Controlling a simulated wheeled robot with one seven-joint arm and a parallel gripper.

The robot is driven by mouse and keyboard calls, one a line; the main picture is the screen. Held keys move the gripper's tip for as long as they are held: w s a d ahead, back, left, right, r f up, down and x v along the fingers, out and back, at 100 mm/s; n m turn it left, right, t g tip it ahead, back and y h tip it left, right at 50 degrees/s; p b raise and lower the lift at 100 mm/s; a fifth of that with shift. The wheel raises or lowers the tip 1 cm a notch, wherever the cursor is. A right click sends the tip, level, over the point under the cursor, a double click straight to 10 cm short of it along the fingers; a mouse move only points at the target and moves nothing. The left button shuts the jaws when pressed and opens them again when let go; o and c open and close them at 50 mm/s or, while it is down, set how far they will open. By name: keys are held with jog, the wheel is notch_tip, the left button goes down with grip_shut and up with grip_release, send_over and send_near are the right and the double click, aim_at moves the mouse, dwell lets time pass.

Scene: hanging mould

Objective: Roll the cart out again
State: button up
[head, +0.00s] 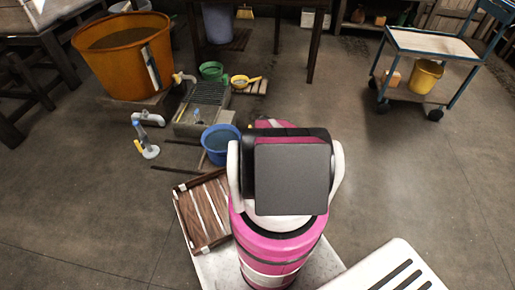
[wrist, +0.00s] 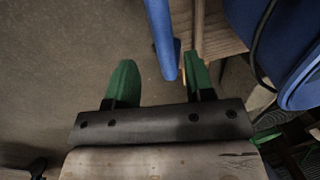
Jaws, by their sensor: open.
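A cart (head: 432,45) with a blue frame, a pale top and dark wheels stands at the upper right in the head view. A yellow bucket (head: 425,76) sits on its lower shelf. In the wrist view my gripper (wrist: 160,78) is open, with two green fingers apart. A blue bar (wrist: 163,40) reaches down from the top, its lower end between the fingertips and closer to the right one. I cannot tell what the bar belongs to, or whether it touches a finger. In the head view my pink and white arm hides my gripper.
A large orange tub (head: 118,62) stands at the upper left. A blue tub (head: 220,143), a green bucket (head: 212,72) and a grey ribbed trough (head: 201,108) are near the middle. A dark table (head: 262,8) stands behind. The floor (head: 420,160) right of my arm is clear.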

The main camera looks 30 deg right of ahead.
notch_tip(320, 180, up, 7)
jog(key=d, duration=0.1)
jog(key=shift+s+f, duration=0.15)
jog(key=shift+s, duration=0.3)
jog(key=shift+d, duration=0.1)
